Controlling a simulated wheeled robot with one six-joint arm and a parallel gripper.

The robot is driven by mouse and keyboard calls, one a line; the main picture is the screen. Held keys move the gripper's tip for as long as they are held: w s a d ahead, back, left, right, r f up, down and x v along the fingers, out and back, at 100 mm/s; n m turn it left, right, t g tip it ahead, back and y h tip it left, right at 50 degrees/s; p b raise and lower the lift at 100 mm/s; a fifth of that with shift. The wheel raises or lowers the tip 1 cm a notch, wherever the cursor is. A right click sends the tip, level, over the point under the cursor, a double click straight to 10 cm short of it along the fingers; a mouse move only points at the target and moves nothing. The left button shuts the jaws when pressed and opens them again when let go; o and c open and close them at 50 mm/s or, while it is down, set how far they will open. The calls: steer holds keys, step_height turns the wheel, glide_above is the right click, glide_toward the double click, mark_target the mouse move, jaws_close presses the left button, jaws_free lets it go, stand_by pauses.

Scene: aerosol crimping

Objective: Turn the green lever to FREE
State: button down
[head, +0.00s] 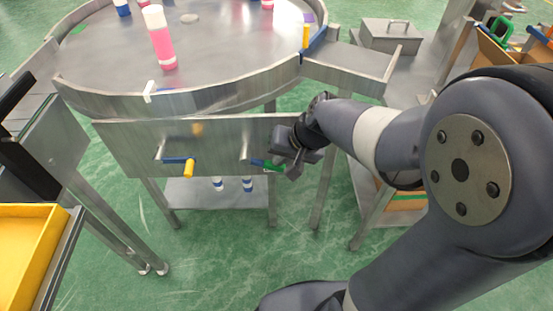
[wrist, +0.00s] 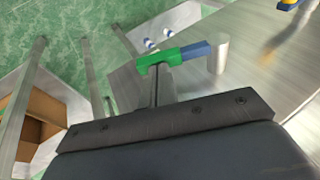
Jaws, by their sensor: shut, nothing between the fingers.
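The green lever (wrist: 158,59) has a blue arm (wrist: 196,50) joined to a metal post (wrist: 218,54) on the steel front panel. In the head view the green lever (head: 272,166) is partly hidden by my gripper (head: 293,165). In the wrist view my gripper (wrist: 158,85) is shut and empty, with its fingertips at the green grip, touching or very close. The lever lies roughly sideways in the head view, its grip to the right of the post. No FREE marking is readable.
A second lever with a yellow grip (head: 188,169) is on the same panel (head: 120,150) to the left. Above is a round steel table (head: 110,65) with a pink bottle (head: 160,40). A yellow tray (head: 25,245) stands at lower left. Open floor lies in front of the panel.

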mark_target(283, 168)
step_height(283, 168, down, 4)
steer(key=y+b, duration=0.4)
steer(key=b, duration=0.7)
steer(key=shift+a+f+m, duration=0.1)
steer(key=shift+f+m, duration=0.05)
steer(key=shift+m, duration=0.25)
steer(key=shift+a+f+m+t+y+b, duration=0.5)
steer(key=shift+a+f+y+b, duration=1.65)
steer(key=shift+b, duration=3.35)
steer(key=shift+d+r, duration=0.1)
steer(key=shift+r, duration=0.05)
steer(key=shift+w+d, duration=0.1)
